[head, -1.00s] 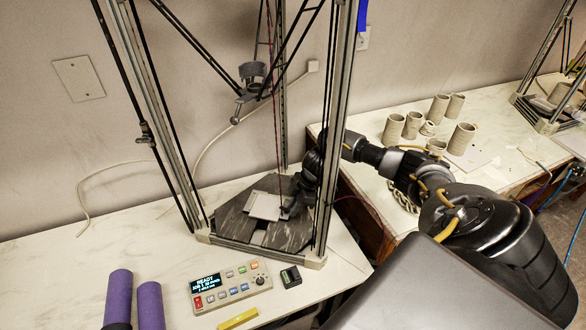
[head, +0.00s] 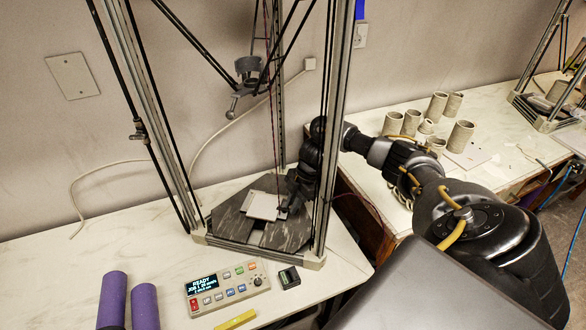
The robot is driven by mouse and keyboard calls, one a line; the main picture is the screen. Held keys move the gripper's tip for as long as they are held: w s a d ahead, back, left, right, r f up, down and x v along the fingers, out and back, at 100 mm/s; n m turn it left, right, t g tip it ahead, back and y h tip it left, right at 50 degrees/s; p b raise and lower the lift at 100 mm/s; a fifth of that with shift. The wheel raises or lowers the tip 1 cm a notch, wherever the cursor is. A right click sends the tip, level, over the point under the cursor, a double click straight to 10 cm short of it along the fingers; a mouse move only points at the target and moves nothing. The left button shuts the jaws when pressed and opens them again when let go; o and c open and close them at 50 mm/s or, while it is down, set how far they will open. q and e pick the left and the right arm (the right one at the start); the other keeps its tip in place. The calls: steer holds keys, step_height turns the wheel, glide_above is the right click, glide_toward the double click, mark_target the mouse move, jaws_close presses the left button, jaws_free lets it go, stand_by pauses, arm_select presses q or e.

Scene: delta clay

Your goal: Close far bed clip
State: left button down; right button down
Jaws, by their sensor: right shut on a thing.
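The bed (head: 283,233) of the delta clay printer is a dark marbled plate. A pale square plate (head: 262,206) lies on it. My right gripper (head: 286,208) reaches in between the printer's posts and is at the right edge of the pale plate. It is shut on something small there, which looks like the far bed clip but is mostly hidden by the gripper. Whether the clip is open or closed cannot be made out. My left gripper is not in view.
Printer posts (head: 331,120) stand close to my right arm. The print head (head: 247,72) hangs above the bed. A control box (head: 228,285), a small black block (head: 289,277), a yellow bar (head: 235,319) and purple rolls (head: 145,306) lie in front. Clay cylinders (head: 461,135) stand on the right table.

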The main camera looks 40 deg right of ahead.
steer(key=c, duration=1.4)
jaws_free()
steer(key=w+v, duration=0.1)
steer(key=v, duration=0.9)
steer(key=shift+s+d+r+p, duration=0.2)
steer(key=shift+s+r+p, duration=0.2)
steer(key=shift+s, duration=0.1)
